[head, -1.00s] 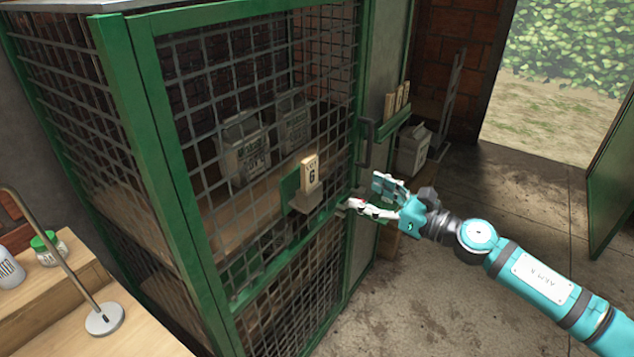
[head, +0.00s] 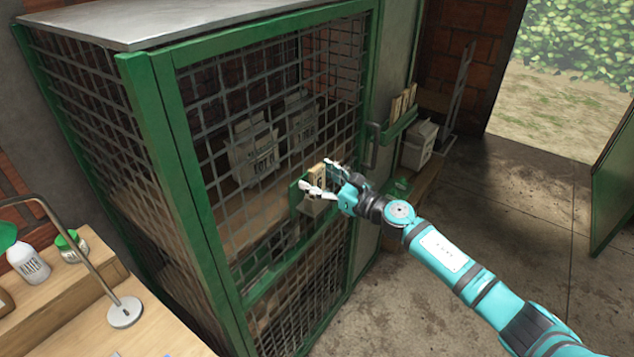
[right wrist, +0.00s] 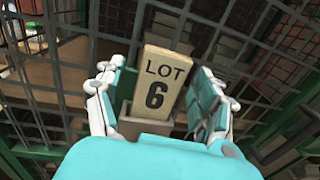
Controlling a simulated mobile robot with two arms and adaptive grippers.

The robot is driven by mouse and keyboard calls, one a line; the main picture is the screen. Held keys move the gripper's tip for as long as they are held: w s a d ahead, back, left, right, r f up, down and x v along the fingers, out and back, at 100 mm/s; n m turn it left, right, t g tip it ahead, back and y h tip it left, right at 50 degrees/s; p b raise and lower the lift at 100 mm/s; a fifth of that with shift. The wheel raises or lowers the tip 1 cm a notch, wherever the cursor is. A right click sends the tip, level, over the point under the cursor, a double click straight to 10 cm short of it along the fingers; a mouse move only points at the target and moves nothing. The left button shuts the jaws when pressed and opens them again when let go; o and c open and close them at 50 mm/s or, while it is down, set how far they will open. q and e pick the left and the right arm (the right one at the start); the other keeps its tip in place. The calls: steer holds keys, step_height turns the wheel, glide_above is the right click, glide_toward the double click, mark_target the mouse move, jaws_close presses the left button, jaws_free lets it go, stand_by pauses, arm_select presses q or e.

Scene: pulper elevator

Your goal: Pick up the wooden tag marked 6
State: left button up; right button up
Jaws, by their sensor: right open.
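The wooden tag marked 6 (right wrist: 158,88) stands upright between the two fingers of my right gripper (right wrist: 160,95) in the right wrist view. It reads "LOT 6", and its lower end sits in a small holder (right wrist: 143,125). In the head view the tag (head: 316,176) is at the front of the green mesh cage, partly hidden by my right gripper (head: 325,178). The gripper is open, with a finger on each side of the tag and a visible gap on both sides. My left gripper is not in view.
The green mesh cage (head: 158,130) stands right behind the tag, with sacks (head: 255,150) inside. Several more tags (head: 402,103) stand on a green ledge to the right. The floor at right is clear.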

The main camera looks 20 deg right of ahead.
steer(key=shift+w+a, duration=0.25)
steer(key=shift+w, duration=0.25)
steer(key=shift+s+d, duration=0.1)
steer(key=shift+c, duration=1.3)
steer(key=c, duration=1.1)
steer(key=shift+r, duration=0.1)
